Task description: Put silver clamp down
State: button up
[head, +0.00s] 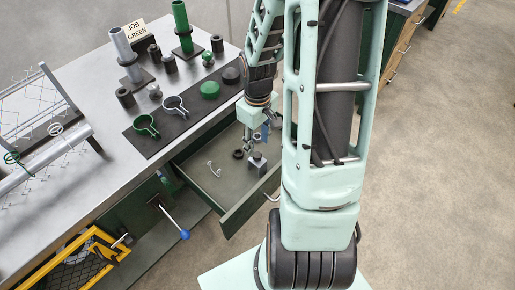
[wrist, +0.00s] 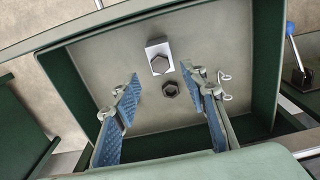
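A silver clamp (head: 175,106), a ring with a short tab, lies on the dark mat on the bench in the head view, beside a similar green clamp (head: 145,126). It is outside the wrist view. My gripper (head: 257,138) is over the open drawer, to the right of the mat and apart from the silver clamp. In the wrist view my gripper (wrist: 163,92) has its two blue-padded fingers spread wide, with nothing held between them.
The open drawer (head: 236,213) holds a block with a hex top (wrist: 158,57), a dark ring (wrist: 170,88) and a small silver hook-like piece (wrist: 225,87). Green and grey knobs, posts and a "JOB GREEN" sign (head: 136,29) stand on the bench. A wire-mesh frame is left.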

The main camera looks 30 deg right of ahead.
notch_tip(320, 180, up, 6)
jog(key=shift+r+p, duration=0.25)
jog(key=shift+p, duration=0.05)
dwell(0.4)
